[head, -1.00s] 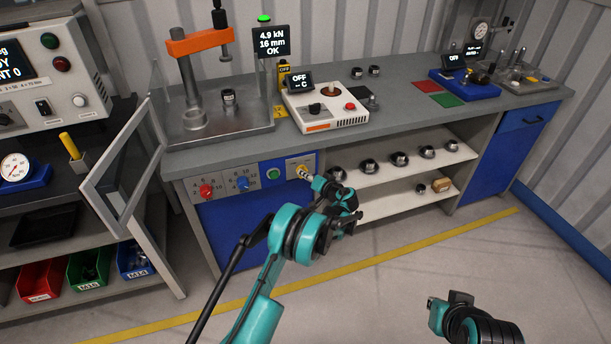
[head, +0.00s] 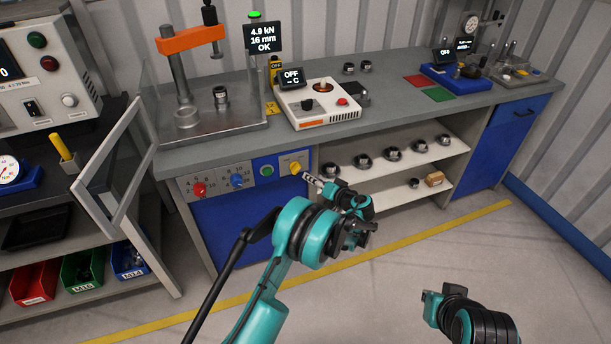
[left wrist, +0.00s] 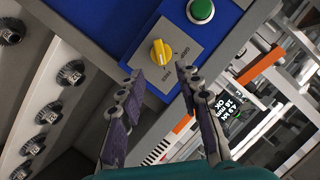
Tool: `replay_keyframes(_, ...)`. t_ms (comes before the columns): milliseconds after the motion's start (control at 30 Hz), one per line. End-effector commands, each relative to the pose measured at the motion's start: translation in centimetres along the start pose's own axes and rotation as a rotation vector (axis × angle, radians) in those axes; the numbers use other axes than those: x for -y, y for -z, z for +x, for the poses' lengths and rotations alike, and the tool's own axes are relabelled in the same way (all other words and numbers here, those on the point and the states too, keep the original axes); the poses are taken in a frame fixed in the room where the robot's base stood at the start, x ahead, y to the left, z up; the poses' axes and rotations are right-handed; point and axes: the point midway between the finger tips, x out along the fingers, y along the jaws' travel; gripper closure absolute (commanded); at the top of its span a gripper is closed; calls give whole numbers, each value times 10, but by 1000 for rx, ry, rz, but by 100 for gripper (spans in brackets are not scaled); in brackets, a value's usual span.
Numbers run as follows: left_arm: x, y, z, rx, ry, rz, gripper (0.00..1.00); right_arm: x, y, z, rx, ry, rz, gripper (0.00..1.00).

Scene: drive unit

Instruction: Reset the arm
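My left gripper (head: 318,184) is in front of the workbench's control panel, just below and right of the yellow knob (head: 295,168). In the left wrist view its two fingers (left wrist: 156,82) are spread apart with nothing between them. The yellow knob (left wrist: 161,52) shows beyond the fingertips, apart from them. My right gripper (head: 432,305) is low at the lower right of the head view, over the floor; its fingers are too small and turned to tell their opening.
The panel also holds a red knob (head: 199,189), a blue knob (head: 236,181) and a green button (head: 267,171). Shelves with several round metal parts (head: 392,153) are right of my left gripper. An open guard door (head: 112,170) stands at left. The floor (head: 400,250) is clear.

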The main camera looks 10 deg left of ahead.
Motion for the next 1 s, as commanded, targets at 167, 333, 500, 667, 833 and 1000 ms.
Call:
replay_keyframes(167, 0, 0, -19, 0, 0, 1, 66, 0, 0, 0, 0, 0, 0, 100)
replay_keyframes(333, 0, 0, -23, 0, 0, 0, 66, 0, 0, 0, 0, 0, 0, 100)
replay_keyframes(500, 0, 0, -23, 0, 0, 0, 66, 0, 0, 0, 0, 0, 0, 100)
replay_keyframes(667, 0, 0, -22, 0, 0, 0, 66, 0, 0, 0, 0, 0, 0, 100)
replay_keyframes(833, 12, 4, -24, 20, -19, 3, 66, 0, 0, 0, 0, 0, 0, 100)
replay_keyframes(1000, 61, 13, -36, 96, -107, 15, 66, 0, 0, 0, 0, 0, 0, 100)
